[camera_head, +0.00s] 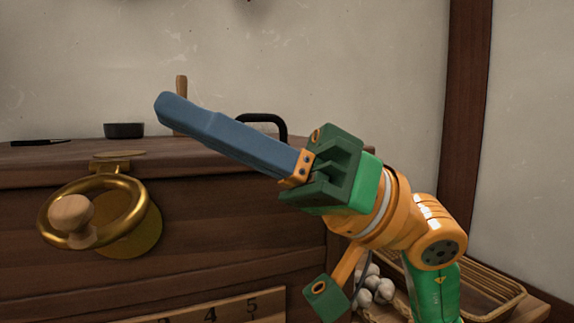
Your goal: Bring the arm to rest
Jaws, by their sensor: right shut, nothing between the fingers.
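My right arm (437,243), orange and green, comes in from the lower right. Its gripper (172,108) has long blue fingers pressed together, with nothing between them. The fingers point up and to the left, in front of the wooden counter's top edge in the picture. The gripper looks raised in the air; I cannot tell its exact distance from the counter. My left gripper is out of view.
A wooden counter (230,237) fills the left, with a brass ring and wooden knob (70,212) on its front. A dark bowl (124,130), wooden handle (181,88) and black handle (270,119) stand on top. A basket (490,274) and white bulbs (378,290) are lower right.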

